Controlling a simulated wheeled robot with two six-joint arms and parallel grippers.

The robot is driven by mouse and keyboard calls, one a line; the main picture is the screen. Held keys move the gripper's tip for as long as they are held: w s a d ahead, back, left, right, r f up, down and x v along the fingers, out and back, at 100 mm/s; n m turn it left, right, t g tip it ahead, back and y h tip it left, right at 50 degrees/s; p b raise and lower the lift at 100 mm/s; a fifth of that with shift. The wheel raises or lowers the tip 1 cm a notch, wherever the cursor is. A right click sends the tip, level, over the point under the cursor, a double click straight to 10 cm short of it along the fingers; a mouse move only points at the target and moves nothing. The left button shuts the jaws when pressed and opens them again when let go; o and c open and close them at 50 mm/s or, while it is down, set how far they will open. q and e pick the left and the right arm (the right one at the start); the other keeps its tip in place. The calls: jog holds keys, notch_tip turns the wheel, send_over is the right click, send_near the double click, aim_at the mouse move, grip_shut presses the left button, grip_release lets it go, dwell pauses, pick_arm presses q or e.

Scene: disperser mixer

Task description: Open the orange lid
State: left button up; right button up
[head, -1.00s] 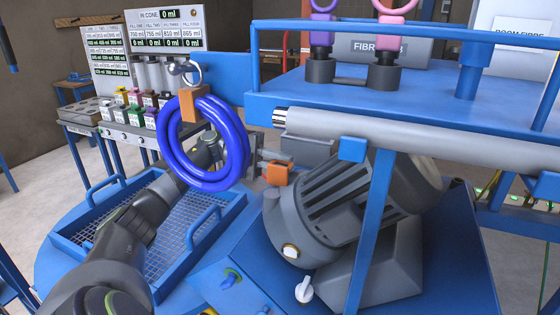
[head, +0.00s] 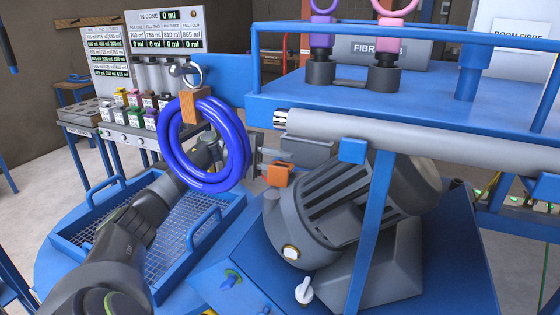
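My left arm comes in from the lower left and passes behind a blue hose coil (head: 166,150). My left gripper (head: 268,165) shows just right of the coil, beside the grey motor (head: 325,208). A small orange block (head: 280,175) sits at the gripper's fingers, against the motor's upper left. I cannot tell whether this block is a finger part or a piece of the lid. The finger gap is too small to make out. No orange lid can be clearly picked out. My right gripper is out of view.
The coil hangs from an orange holder (head: 195,106). A blue tray with a mesh floor and handles (head: 204,228) lies below my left arm. A grey horizontal cylinder (head: 420,150) and a blue frame post (head: 372,235) stand at the right.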

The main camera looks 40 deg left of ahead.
pick_arm(q)
jog(key=shift+s+f, duration=0.15)
jog(key=shift+f, duration=0.15)
